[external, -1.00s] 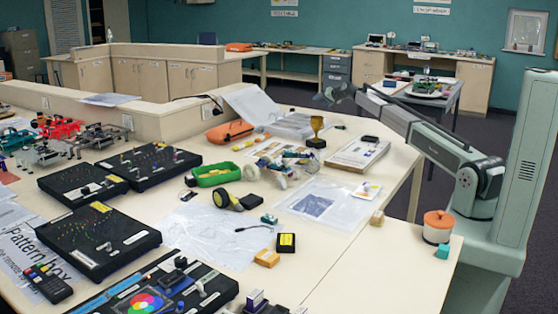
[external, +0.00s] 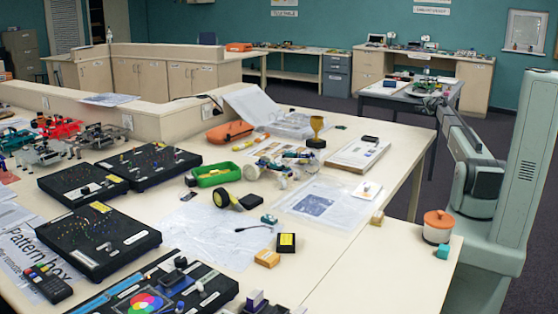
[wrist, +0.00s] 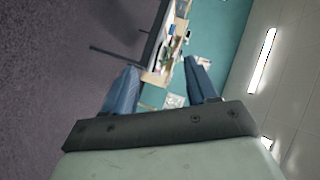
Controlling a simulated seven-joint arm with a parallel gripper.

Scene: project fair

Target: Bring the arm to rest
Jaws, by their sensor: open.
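My arm (external: 462,145) is raised clear of the worktable at the right, with its forearm pointing away from the camera toward the back of the room. My gripper (wrist: 163,65) shows in the wrist view with its two blue fingers spread apart and nothing between them. The wrist view is tilted and looks past the fingers at the floor, distant desks and teal wall. In the external view the gripper is too small and overlapped by the far desk to make out clearly.
The worktable (external: 375,270) holds black peg boards, a green tray (external: 216,174), a small gold trophy (external: 317,131) and an orange-lidded pot (external: 437,227) close to my base. A grey desk (external: 410,97) stands beyond my arm. Open floor lies right of the worktable.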

